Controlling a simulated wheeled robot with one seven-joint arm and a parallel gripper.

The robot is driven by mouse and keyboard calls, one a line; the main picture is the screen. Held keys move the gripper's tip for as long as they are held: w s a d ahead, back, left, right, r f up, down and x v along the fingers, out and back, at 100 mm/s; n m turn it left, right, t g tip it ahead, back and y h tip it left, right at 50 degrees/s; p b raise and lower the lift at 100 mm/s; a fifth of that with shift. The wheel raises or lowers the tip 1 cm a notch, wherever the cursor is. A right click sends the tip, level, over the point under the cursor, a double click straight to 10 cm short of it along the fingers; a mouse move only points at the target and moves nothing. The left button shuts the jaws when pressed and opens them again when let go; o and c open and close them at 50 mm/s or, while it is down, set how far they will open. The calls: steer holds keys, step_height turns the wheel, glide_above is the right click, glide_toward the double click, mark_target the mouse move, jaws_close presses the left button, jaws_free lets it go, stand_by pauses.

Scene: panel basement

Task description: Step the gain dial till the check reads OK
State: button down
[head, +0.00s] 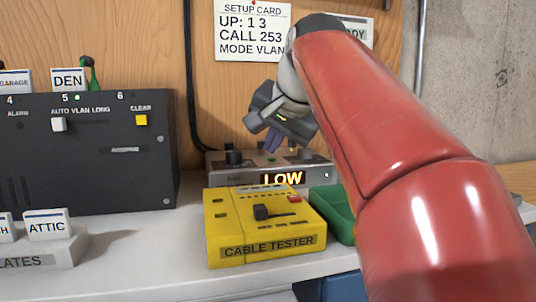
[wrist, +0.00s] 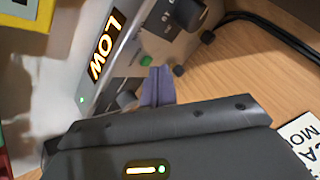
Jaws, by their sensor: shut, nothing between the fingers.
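The grey box (head: 222,175) stands at the back of the bench. Its lit display (head: 283,179) reads LOW; it also reads LOW in the wrist view (wrist: 106,45). A black dial (head: 234,157) is on its left top; it shows at the top of the wrist view (wrist: 185,12). Another dark knob (wrist: 125,100) is partly hidden beside my fingers. I cannot read which is the gain dial. My gripper (head: 272,143) is shut and empty, tips pointing down over the box. It shows as purple fingers in the wrist view (wrist: 157,88); contact cannot be told.
A yellow cable tester (head: 262,225) stands in front of the box, with a green tray (head: 330,205) to its right. A dark panel (head: 80,150) stands left. A setup card (head: 250,30) hangs on the wooden wall. A black cable (head: 190,90) runs down the wall.

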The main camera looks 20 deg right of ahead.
mark_target(273, 162)
steer(key=shift+r, duration=0.35)
step_height(273, 162, up, 3)
steer(key=p, duration=0.3)
steer(key=shift+r+p, duration=0.15)
steer(key=shift+p, duration=0.15)
steer(key=shift+r, duration=0.85)
steer(key=shift+s, duration=0.1)
